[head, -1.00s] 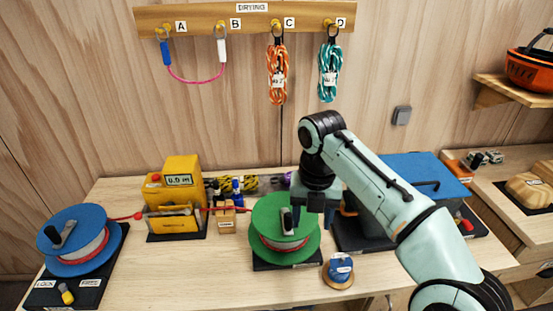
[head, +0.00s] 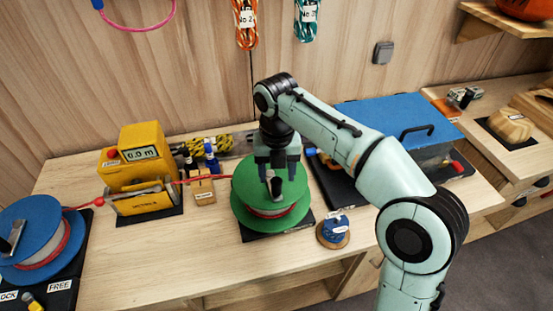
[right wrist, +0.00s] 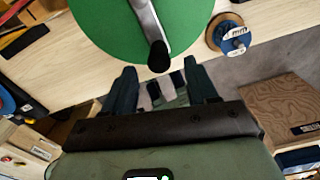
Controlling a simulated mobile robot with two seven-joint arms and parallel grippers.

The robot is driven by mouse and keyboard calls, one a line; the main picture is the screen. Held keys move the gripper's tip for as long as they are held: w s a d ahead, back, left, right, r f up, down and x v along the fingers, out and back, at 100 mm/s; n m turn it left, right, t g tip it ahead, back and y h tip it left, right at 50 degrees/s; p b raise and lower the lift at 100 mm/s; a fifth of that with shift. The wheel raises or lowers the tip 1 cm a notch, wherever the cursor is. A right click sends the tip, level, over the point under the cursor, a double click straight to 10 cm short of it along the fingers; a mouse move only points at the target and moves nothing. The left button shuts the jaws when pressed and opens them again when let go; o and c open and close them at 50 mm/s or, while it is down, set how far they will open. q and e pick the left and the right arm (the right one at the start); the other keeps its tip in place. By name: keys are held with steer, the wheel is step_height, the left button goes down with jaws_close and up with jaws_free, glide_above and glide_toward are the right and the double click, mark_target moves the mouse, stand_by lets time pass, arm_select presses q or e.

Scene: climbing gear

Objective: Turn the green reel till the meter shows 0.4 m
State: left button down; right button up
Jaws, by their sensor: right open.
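The green reel (head: 248,208) stands on a dark base on the table. Its crank handle (head: 276,188) points up near the middle of the disc. It also shows in the right wrist view (right wrist: 100,28), with the crank (right wrist: 150,25) reaching toward my fingers. The yellow meter (head: 138,175) reads 0.0 m on its display (head: 140,153). A red rope runs from the meter to the reel. My right gripper (head: 278,172) is open and empty, just above the crank knob, one finger to each side in the head view. My left gripper is not in view.
A blue reel (head: 30,232) on a base with LOCK and FREE labels stands at the left. A small blue spool (head: 334,230) sits right of the green reel. A blue-lidded box (head: 395,112) stands behind right.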

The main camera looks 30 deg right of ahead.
mark_target(276, 180)
steer(key=shift+w+f+b, duration=0.1)
steer(key=shift+f+b, duration=0.35)
steer(key=shift+f, duration=1.85)
